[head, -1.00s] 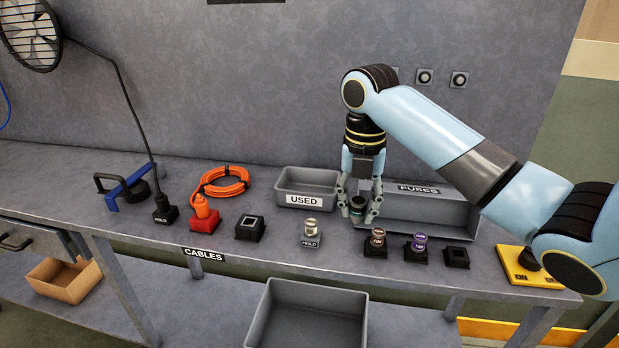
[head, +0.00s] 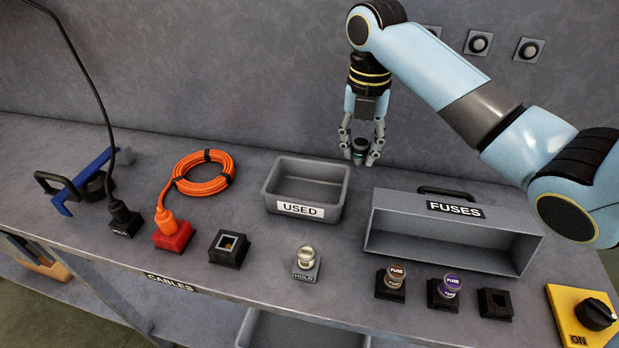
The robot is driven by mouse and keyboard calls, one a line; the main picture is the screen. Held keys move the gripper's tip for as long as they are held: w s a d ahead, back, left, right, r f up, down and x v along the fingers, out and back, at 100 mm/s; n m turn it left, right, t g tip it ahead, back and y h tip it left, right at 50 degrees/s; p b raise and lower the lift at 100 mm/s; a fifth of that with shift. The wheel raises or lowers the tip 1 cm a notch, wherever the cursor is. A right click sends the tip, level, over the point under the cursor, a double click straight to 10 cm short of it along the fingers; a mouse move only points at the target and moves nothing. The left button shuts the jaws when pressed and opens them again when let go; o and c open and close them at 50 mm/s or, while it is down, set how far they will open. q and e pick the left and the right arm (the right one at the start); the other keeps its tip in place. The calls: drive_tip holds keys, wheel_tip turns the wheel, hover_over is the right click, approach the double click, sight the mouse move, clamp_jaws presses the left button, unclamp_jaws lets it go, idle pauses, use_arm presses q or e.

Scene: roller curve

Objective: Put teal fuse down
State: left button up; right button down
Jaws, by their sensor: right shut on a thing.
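The teal fuse (head: 360,145) is a small dark cylinder with a teal band, mostly covered by the fingers. My right gripper (head: 360,155) is shut on it, behind the gap between the grey USED bin (head: 308,210) and the grey FUSES box (head: 455,212). Its fingertips are at or close to the bench top (head: 220,140); I cannot tell whether the fuse touches the bench. The USED bin looks empty. The FUSES box is open toward me and its visible inside is empty. My left gripper is not in view.
In front stand a brown fuse (head: 396,275), a purple fuse (head: 449,287), an empty black socket (head: 495,303), a clear-topped HOLD piece (head: 306,261) and another black socket (head: 229,248). An orange cable coil (head: 204,172) lies left. A yellow switch box (head: 586,318) sits at right.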

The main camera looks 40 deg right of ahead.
drive_tip(key=w+a+f, duration=0.3)
drive_tip(key=w+a, duration=0.1)
drive_tip(key=w+a+f+p, duration=0.1)
drive_tip(key=w+a+f, duration=0.1)
drive_tip(key=a, duration=0.1)
drive_tip(key=shift+w+a+f, duration=0.1)
drive_tip(key=shift+w+f, duration=0.25)
drive_tip(key=shift+f, duration=0.35)
wheel_tip(320, 180, down, 3)
drive_tip(key=shift+r, duration=0.2)
drive_tip(key=shift+f, duration=0.3)
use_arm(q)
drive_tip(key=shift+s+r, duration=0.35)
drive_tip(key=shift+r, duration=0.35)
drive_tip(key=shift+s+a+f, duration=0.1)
use_arm(e)
drive_tip(key=shift+f, duration=0.2)
